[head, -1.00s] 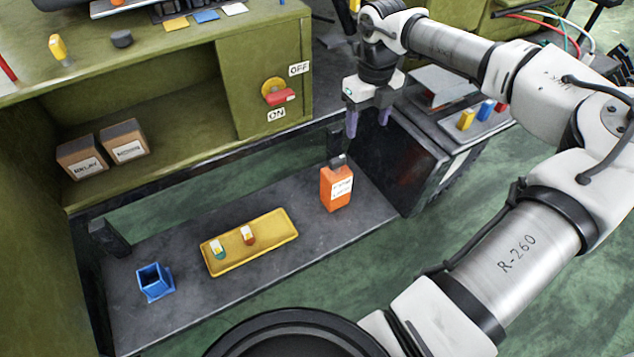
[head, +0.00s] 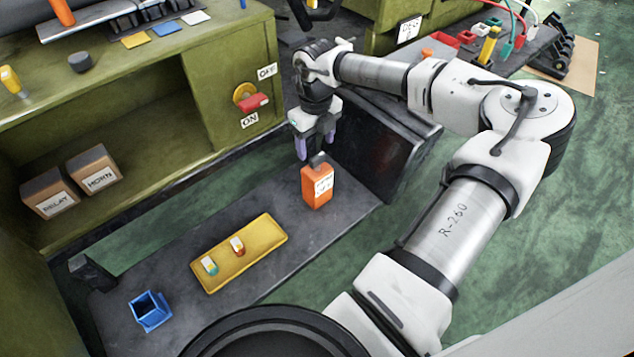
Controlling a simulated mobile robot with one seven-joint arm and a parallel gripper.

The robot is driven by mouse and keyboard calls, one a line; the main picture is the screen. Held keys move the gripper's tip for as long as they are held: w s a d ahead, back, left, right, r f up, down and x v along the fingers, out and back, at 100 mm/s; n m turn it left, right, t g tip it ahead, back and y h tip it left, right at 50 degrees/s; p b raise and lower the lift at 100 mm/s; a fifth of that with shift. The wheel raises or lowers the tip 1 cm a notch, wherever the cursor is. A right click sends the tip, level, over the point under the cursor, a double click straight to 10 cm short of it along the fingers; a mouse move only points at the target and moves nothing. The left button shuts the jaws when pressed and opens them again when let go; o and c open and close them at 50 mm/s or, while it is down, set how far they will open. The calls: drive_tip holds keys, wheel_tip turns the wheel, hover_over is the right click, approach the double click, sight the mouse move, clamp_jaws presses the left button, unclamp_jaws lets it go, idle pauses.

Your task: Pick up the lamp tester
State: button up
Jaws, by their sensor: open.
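An upright orange case (head: 314,188) with a white label and a dark top stands near the right end of the low dark shelf (head: 200,310). Its label is too small to read, so I cannot confirm that it is the lamp tester. My gripper (head: 316,146) points down just above the case, its two purple fingers apart and nothing visible between them. The fingertips look close to the dark top; I cannot tell whether they touch it.
A yellow tray (head: 262,262) with two small pieces and a blue open holder (head: 150,312) stand left on the low shelf. Boxes marked RELAY (head: 50,195) and HORN (head: 95,170) sit in the green cabinet (head: 205,85). A dark box-like unit (head: 385,150) stands close right of the gripper.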

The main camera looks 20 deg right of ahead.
sight(317, 156)
wheel_tip(317, 156, down, 6)
drive_tip(key=shift+s+d+r+p, duration=0.1)
drive_tip(key=shift+d+r+p, duration=0.1)
drive_tip(key=shift+p, duration=0.6)
drive_tip(key=shift+c, duration=0.2)
clamp_jaws()
